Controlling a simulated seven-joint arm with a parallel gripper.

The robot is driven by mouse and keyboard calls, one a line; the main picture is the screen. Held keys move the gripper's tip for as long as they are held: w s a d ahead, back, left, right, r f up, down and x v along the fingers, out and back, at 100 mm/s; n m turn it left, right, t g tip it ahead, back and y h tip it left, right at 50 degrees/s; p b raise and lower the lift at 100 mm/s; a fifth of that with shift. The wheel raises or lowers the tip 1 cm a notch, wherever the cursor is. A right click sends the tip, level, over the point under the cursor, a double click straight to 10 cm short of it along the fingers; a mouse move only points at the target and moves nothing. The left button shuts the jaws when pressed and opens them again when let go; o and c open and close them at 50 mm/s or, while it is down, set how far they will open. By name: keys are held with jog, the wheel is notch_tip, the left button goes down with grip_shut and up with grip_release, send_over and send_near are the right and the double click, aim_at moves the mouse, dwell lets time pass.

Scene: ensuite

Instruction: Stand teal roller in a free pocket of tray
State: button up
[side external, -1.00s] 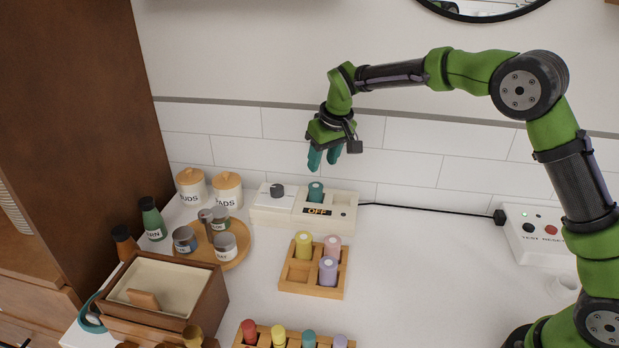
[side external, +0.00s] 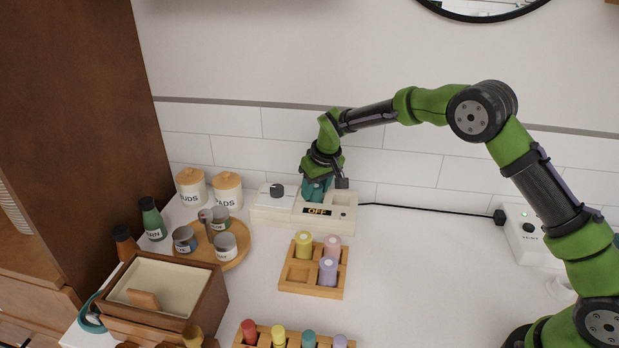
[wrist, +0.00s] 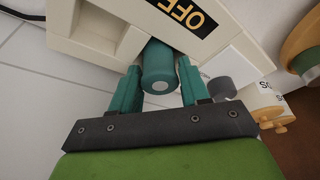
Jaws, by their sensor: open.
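The teal roller (wrist: 158,68) stands in the white device with the OFF display (side external: 275,213), and its end faces the wrist camera. My gripper (side external: 317,190) is lowered over the roller in the side view and hides most of it. In the wrist view my gripper (wrist: 158,88) is open, with one teal finger on each side of the roller and small gaps visible. The wooden tray (side external: 298,287) holds a yellow, a pink and a purple roller in its pockets. Its front-left pocket (side external: 296,273) looks empty.
A second wooden rack (side external: 265,338) with red, yellow, teal and lavender rollers is at the front edge. The counter right of the tray is clear.

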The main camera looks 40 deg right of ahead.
jog(key=shift+c, duration=0.3)
jog(key=c, duration=0.6)
jog(key=shift+r, duration=0.1)
jog(key=shift+r, duration=0.2)
notch_tip(320, 180, up, 3)
jog(key=shift+r, duration=0.15)
jog(key=s+d+r, duration=0.1)
jog(key=s, duration=1.4)
jog(key=s+a+r+n+y, duration=0.1)
jog(key=a+r+n, duration=0.25)
jog(key=a, duration=1.35)
jog(key=shift+n, duration=0.45)
notch_tip(320, 180, down, 10)
jog(key=shift+d+r, duration=0.1)
